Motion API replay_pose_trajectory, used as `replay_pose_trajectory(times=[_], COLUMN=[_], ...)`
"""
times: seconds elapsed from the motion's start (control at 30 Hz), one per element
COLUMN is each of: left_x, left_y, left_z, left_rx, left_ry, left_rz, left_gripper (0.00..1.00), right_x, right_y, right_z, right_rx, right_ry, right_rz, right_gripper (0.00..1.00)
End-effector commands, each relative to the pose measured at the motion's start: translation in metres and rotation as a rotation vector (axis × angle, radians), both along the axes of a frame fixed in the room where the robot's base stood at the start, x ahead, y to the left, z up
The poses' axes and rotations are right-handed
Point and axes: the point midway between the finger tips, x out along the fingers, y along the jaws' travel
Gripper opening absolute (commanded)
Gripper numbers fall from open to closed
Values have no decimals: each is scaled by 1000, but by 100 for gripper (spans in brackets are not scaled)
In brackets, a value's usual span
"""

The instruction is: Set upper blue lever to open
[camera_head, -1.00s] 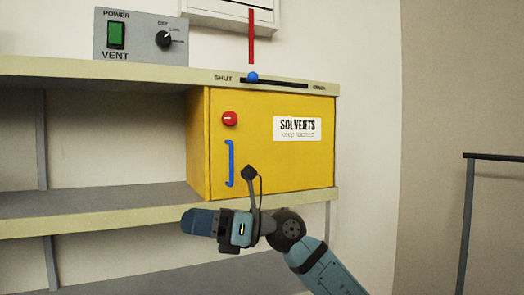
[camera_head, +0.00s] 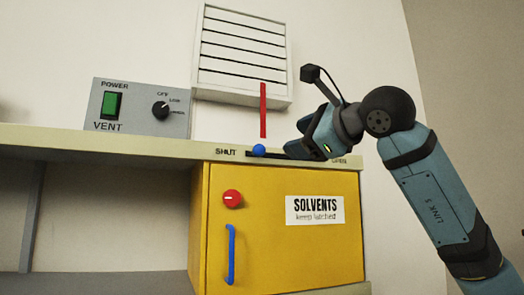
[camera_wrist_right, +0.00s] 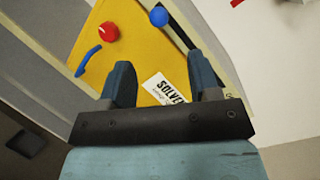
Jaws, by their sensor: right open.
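The upper blue lever is a round blue knob (camera_head: 259,150) at the SHUT end of a dark slot on the shelf's front edge. The OPEN label is at the slot's right end. In the right wrist view the blue knob (camera_wrist_right: 158,17) lies beyond the fingertips. My right gripper (camera_head: 302,138) is open and empty, just right of the knob and apart from it. Its fingers hide part of the slot. In the wrist view the gripper (camera_wrist_right: 160,62) spreads its two fingers over the yellow cabinet front. My left gripper is not in view.
Below the slot is a yellow SOLVENTS cabinet (camera_head: 275,235) with a red dial (camera_head: 232,198) and a lower blue handle (camera_head: 231,254). A grey VENT power box (camera_head: 140,107) stands left on the shelf. A louvred vent (camera_head: 243,50) and red strip (camera_head: 263,110) are behind.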

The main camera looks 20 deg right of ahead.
Motion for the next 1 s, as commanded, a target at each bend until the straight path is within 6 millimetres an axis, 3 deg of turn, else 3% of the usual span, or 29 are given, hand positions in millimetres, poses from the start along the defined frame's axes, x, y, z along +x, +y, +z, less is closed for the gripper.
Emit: replay_pose_trajectory(times=[0.5,0.7,1.0], left_x=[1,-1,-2], left_y=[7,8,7], left_z=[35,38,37], left_rx=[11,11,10], left_ry=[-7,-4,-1], left_rz=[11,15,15], left_gripper=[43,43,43], right_x=[96,112,115], right_y=[39,44,46], right_z=[2,0,-1], right_rx=[1,2,1], right_ry=[5,3,3], right_rz=[5,4,4], right_gripper=[56,56,56])
